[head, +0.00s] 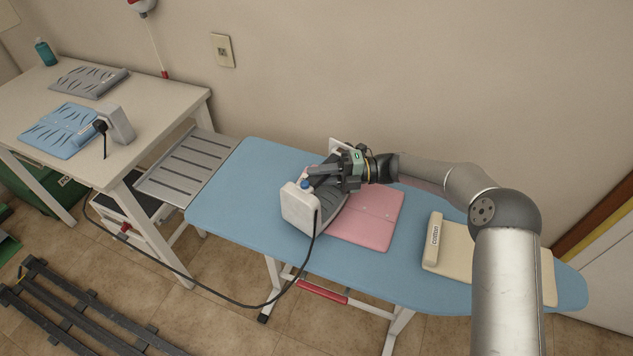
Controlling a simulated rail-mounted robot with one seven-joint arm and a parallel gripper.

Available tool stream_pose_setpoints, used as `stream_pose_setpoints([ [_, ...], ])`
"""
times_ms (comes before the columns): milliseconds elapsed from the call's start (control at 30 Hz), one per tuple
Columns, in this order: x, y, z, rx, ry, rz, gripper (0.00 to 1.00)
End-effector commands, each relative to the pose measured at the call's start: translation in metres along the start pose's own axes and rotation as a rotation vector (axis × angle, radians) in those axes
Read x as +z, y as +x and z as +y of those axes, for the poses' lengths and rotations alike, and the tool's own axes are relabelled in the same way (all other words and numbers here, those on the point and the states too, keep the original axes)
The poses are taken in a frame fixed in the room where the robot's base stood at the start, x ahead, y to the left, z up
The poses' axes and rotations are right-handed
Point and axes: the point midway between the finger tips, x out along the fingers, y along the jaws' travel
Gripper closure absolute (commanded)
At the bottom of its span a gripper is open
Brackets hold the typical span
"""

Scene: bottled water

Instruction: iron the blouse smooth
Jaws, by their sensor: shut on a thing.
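A pink blouse (372,217) lies flat on the blue ironing board (240,190). A white and grey iron (299,212) with a blue button and a black cord is over the blouse's left part. My gripper (328,173) is shut on the iron, at what looks like its handle; the fingertips are partly hard to make out. The iron hides the blouse's left side, and I cannot tell whether its sole touches the cloth. The part of the blouse in view looks smooth.
A cream cloth (458,249) with a block marked "cotton" (433,238) lies to the right. A slatted metal rest (187,168) adjoins the board's left end. The white table (155,97) holds blue (60,132) and grey creased garments (88,82). The black cord (250,305) hangs below the board.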

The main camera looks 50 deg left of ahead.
Motion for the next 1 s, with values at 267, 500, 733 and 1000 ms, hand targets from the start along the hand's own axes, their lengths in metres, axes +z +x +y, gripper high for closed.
stream_pose_setpoints([
  [267,0.014,-0.007,0.002,0.005,-0.006,0.0,1.0],
  [500,0.018,-0.009,0.006,0.006,-0.005,0.001,1.0],
  [733,0.01,-0.004,0.008,0.007,-0.004,0.001,1.0],
  [1000,-0.004,0.004,0.007,0.007,-0.003,0.001,1.0],
])
